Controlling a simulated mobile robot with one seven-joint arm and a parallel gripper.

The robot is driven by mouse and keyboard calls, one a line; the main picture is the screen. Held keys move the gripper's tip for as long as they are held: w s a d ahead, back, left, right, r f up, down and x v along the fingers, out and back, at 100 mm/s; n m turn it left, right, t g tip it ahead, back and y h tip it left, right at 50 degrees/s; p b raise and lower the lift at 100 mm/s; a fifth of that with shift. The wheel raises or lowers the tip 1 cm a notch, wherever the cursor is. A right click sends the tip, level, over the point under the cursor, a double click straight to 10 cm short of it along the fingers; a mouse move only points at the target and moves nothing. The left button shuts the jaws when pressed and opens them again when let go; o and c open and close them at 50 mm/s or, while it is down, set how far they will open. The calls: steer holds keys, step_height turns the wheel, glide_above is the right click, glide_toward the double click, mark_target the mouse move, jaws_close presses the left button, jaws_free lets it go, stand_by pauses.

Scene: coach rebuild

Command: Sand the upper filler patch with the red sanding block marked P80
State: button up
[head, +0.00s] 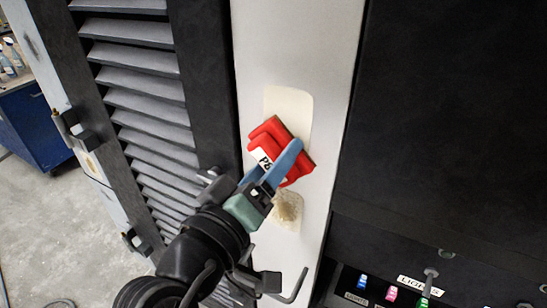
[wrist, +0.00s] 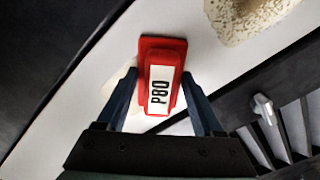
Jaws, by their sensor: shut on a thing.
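The upper filler patch (head: 289,102) is a smooth cream rounded rectangle on a pale upright panel. The red sanding block (head: 268,136) is in front of its lower part and hides it. My gripper (head: 284,160) has its blue fingers shut on the block. In the wrist view the block (wrist: 161,48) sits between my fingers (wrist: 160,92), with its white P80 label towards the camera. Part of the upper patch (wrist: 112,86) shows at the block's left there. I cannot tell whether the block touches the patch.
A rougher, speckled lower patch (head: 287,209) lies below the block; it also shows in the wrist view (wrist: 250,14). A louvred dark shutter (head: 140,80) stands left of the pale panel (head: 298,40). A dark panel with coloured switches (head: 391,293) is at the lower right.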

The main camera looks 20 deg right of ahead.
steer(key=shift+f+b, duration=0.3)
steer(key=shift+f, duration=0.45)
steer(key=shift+r, duration=0.1)
steer(key=v, duration=0.6)
steer(key=shift+a, duration=0.1)
steer(key=v, duration=0.2)
steer(key=shift+s+a+b, duration=0.3)
steer(key=shift+w, duration=0.1)
